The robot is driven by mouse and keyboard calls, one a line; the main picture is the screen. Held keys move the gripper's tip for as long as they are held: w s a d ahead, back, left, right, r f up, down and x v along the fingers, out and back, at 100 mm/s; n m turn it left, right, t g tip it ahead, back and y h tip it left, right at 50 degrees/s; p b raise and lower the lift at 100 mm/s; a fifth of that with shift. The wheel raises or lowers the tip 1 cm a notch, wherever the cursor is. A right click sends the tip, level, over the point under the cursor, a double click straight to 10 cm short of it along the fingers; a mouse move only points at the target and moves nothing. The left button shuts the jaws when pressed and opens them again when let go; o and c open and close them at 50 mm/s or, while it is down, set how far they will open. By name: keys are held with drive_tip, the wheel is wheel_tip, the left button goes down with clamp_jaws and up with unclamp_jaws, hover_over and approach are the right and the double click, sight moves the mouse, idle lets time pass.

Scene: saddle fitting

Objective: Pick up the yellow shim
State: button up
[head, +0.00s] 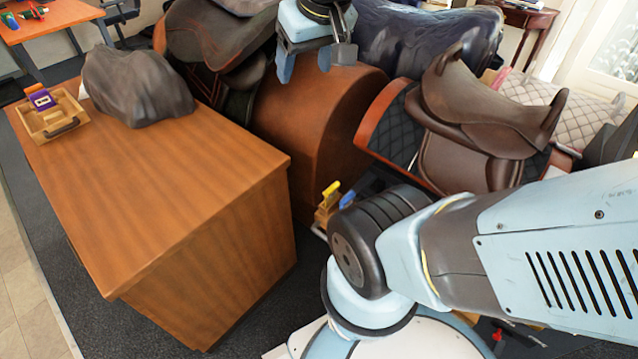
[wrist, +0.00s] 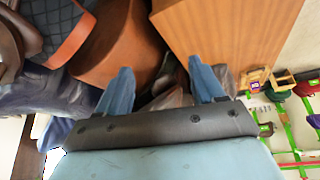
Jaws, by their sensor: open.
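A small yellow piece (head: 331,189), which may be the yellow shim, shows low between the desk and my arm in the head view. It sits at a tan wooden block or holder (head: 323,213), beside a blue piece (head: 347,199); my arm hides part of this group. My gripper (head: 305,62) is open and high up at the top of the head view, well apart from the yellow piece. In the wrist view my gripper (wrist: 160,68) shows its two blue fingers spread, with nothing seen between them. I cannot make out the yellow piece in the wrist view.
A wooden desk (head: 190,185) stands at left, with a dark grey lump (head: 137,85) and a wooden tray (head: 73,124) holding a purple item (head: 41,99). Saddles, including a brown one (head: 480,110), crowd the back. The desk's front top is clear.

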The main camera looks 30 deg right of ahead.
drive_tip(key=o, duration=0.6)
drive_tip(key=shift+n+g+h, duration=0.3)
drive_tip(key=shift+n+g, duration=0.1)
drive_tip(key=shift+g, duration=0.3)
drive_tip(key=w+d+f, duration=0.1)
drive_tip(key=w+f, duration=0.1)
drive_tip(key=w, duration=0.1)
drive_tip(key=w+d+f, duration=0.1)
drive_tip(key=w+f, duration=0.1)
drive_tip(key=w+d+f, duration=0.2)
drive_tip(key=w+f, duration=0.1)
drive_tip(key=shift+w, duration=0.3)
drive_tip(key=shift+c, duration=0.2)
drive_tip(key=n+g, duration=0.3)
drive_tip(key=g, duration=0.1)
hover_over(332, 187)
wheel_tip(332, 187, down, 34)
drive_tip(key=f, duration=0.8)
drive_tip(key=shift+s+d+f, duration=0.15)
drive_tip(key=shift+s+f, duration=0.05)
drive_tip(key=shift+f, duration=0.15)
drive_tip(key=shift+w+f, duration=0.2)
drive_tip(key=shift+f, duration=2.95)
